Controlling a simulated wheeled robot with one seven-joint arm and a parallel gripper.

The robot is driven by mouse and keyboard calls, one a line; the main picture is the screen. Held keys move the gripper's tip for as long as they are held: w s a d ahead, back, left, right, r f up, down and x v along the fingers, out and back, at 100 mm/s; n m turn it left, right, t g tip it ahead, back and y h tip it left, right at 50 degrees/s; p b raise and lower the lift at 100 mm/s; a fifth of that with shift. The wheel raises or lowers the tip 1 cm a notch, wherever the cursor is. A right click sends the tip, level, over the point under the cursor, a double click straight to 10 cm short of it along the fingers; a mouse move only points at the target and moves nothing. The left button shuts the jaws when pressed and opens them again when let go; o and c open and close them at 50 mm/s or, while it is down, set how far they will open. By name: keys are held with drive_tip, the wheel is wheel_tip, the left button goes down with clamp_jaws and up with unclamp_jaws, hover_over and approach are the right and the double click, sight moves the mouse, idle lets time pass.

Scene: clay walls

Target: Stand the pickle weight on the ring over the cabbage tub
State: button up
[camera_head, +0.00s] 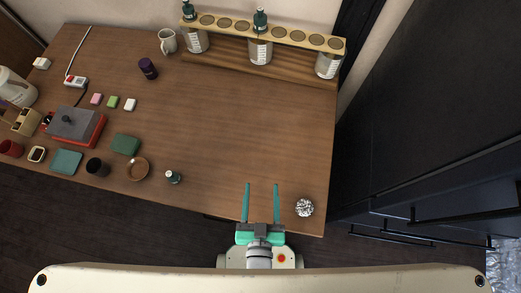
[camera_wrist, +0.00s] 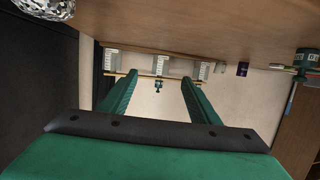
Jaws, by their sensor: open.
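A small dark teal weight with a pale label (camera_head: 173,177) stands near the table's front edge, left of my gripper. It also shows at the right of the wrist view (camera_wrist: 307,58). At the back, a pale board with a row of rings (camera_head: 263,31) runs above three labelled tubs, at left (camera_head: 196,42), middle (camera_head: 260,53) and right (camera_head: 327,66). The labels are too small to read, so I cannot tell which tub is cabbage. My gripper (camera_head: 262,185) is open and empty.
A foil ball (camera_head: 304,207) lies right of my gripper. A brown dish (camera_head: 138,169) and dark cup (camera_head: 97,167) sit left of the loose weight. A purple jar (camera_head: 148,68) and mug (camera_head: 168,41) stand at back left. The table's middle (camera_head: 230,120) is clear.

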drive_tip(key=s+r, duration=0.4)
drive_tip(key=s, duration=0.1)
drive_tip(key=shift+s+a+r+n+y, duration=0.15)
drive_tip(key=shift+r+n+y, duration=0.05)
drive_tip(key=shift+n+y, duration=0.1)
idle(0.9)
